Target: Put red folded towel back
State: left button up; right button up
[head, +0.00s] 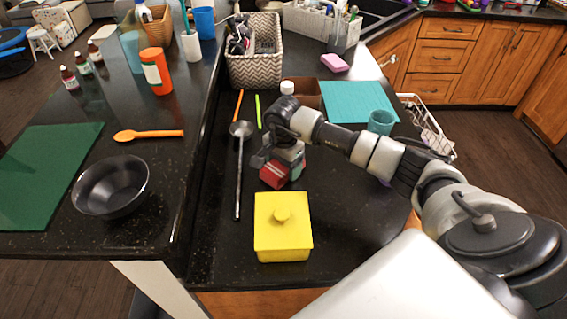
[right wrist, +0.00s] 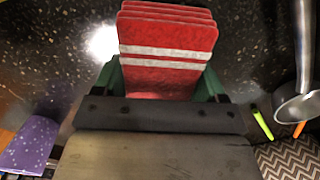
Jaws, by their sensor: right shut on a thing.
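The red folded towel (head: 273,176) is in my right gripper (head: 282,166), over the black counter behind the yellow lidded box. In the right wrist view the towel (right wrist: 168,38) shows as several stacked red layers with a pale stripe. The green fingers of my right gripper (right wrist: 160,85) press on both its sides. I cannot tell whether the towel touches the counter. My left gripper is not in view.
The yellow box (head: 283,228) stands in front, and a ladle (head: 240,165) lies left of the towel. Behind are a chevron basket (head: 254,60), a brown box (head: 303,94), a teal mat (head: 357,101) and a teal cup (head: 381,122). A black bowl (head: 112,187) stands at left.

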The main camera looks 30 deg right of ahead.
jog(key=shift+f, duration=0.1)
jog(key=o, duration=0.9)
jog(key=shift+r, duration=0.55)
notch_tip(320, 180, up, 11)
jog(key=b, duration=0.3)
jog(key=shift+r, duration=0.1)
